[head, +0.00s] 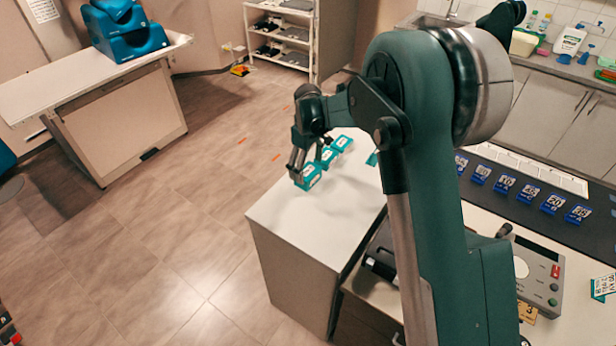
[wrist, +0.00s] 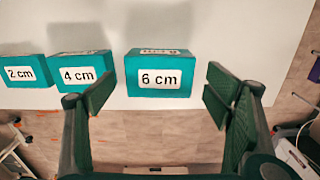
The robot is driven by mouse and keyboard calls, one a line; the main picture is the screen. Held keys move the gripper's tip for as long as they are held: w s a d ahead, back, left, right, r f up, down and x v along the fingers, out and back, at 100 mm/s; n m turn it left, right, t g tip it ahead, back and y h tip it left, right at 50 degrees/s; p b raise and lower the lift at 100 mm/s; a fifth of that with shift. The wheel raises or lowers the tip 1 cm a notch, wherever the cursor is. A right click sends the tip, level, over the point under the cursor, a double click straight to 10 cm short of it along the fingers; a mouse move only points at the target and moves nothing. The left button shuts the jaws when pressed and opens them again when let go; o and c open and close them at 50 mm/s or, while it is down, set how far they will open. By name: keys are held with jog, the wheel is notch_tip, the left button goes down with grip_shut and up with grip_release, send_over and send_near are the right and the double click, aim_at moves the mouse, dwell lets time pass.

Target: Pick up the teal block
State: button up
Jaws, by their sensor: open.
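Three teal blocks with white labels stand in a row on a white cabinet top. In the wrist view they read 2 cm (wrist: 23,71), 4 cm (wrist: 81,70) and 6 cm (wrist: 160,73). In the head view the nearest block (head: 311,179) is by my gripper (head: 296,172), with two more teal blocks (head: 328,157) (head: 343,143) behind it. In the wrist view my gripper (wrist: 158,95) is open and empty. Its fingers are spread on either side of the 6 cm block, with a gap on both sides. Part of the cabinet top is hidden by my arm.
The white cabinet top (head: 310,222) is bare in front of the blocks. Another teal thing (head: 373,158) shows partly behind my arm. Several blue numbered markers (head: 527,193) line a dark strip at right. A grey control box (head: 540,272) sits at the lower right.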

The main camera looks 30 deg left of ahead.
aim_at(308, 171)
jog(key=shift+f, duration=1.85)
jog(key=c, duration=1.2)
jog(key=shift+r, duration=0.15)
jog(key=shift+r, duration=4.85)
